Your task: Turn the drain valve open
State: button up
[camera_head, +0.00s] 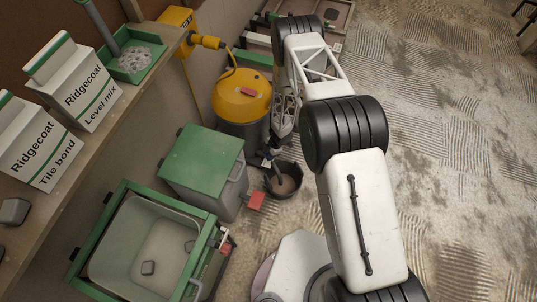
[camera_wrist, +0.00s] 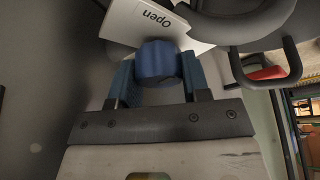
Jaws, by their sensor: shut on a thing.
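The drain valve shows in the wrist view as a rounded blue knob (camera_wrist: 158,60). A white plate (camera_wrist: 150,22) reading "Open" is right beside it. My gripper (camera_wrist: 157,76) has blue pads on both sides of the knob and is shut on it. In the head view my gripper (camera_head: 271,157) is low beside the grey drum with the yellow lid (camera_head: 240,97), above the rim of a black bucket (camera_head: 283,186). The arm and gripper hide the knob there. I cannot tell how far the valve is turned.
A green-lidded box (camera_head: 202,160) and an open green-framed tub (camera_head: 155,240) stand left of the bucket. A shelf (camera_head: 110,125) with Ridgecoat cartons (camera_head: 77,82) runs along the left. The textured floor (camera_head: 445,140) to the right is mostly clear.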

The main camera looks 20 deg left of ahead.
jog(key=o, duration=0.9)
jog(key=shift+r, duration=0.15)
jog(key=v, duration=0.7)
jog(key=shift+w+d+r, duration=0.1)
jog(key=shift+d+r, duration=0.05)
jog(key=shift+r, duration=0.1)
jog(key=shift+w, duration=0.1)
dwell(0.3)
